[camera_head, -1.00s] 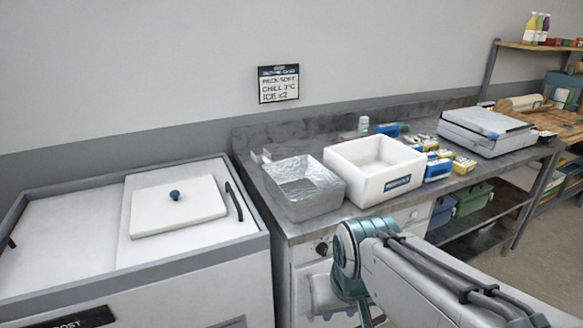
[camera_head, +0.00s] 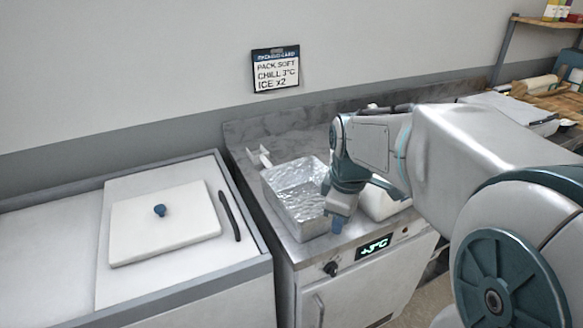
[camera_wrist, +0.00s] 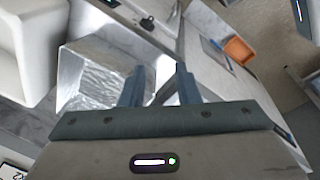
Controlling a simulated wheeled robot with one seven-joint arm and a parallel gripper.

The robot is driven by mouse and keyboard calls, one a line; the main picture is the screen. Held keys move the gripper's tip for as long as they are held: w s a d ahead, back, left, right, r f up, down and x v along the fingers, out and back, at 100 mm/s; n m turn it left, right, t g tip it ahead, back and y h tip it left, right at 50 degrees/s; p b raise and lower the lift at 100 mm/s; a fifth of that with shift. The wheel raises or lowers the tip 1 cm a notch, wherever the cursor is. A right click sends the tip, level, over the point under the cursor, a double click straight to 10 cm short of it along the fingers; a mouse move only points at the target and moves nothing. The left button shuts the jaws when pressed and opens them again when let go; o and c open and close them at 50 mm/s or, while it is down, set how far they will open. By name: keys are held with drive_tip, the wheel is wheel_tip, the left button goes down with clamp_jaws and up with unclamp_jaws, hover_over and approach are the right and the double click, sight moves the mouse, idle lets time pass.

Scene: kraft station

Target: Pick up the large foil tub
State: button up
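The large foil tub (camera_head: 305,217) is an open, silvery, crinkled box standing upright near the counter's front left corner. My gripper (camera_head: 339,221) points down at the tub's right side, close to its front right corner. In the wrist view the tub (camera_wrist: 92,90) lies left of and behind my fingers. There my gripper (camera_wrist: 160,84) is open, with a clear gap between its two blue-grey fingers. The tub's near edge passes close to the fingers. I cannot tell whether its wall lies between them or whether they touch it.
A white box (camera_head: 388,210) stands right of the tub, mostly hidden by my arm; it also shows in the wrist view (camera_wrist: 22,50). A chest with a white lid (camera_head: 165,225) and blue knob stands left of the counter. A silver appliance (camera_head: 530,112) is farther right.

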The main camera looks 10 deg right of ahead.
drive_tip(key=w+d+n+p, duration=0.2)
drive_tip(key=w+d+n, duration=0.1)
drive_tip(key=w+n, duration=0.75)
drive_tip(key=p, duration=0.3)
hover_over(328, 232)
drive_tip(key=shift+g+y, duration=0.3)
drive_tip(key=shift+g, duration=0.1)
drive_tip(key=shift+d+f, duration=0.15)
drive_tip(key=shift+f, duration=6.65)
clamp_jaws()
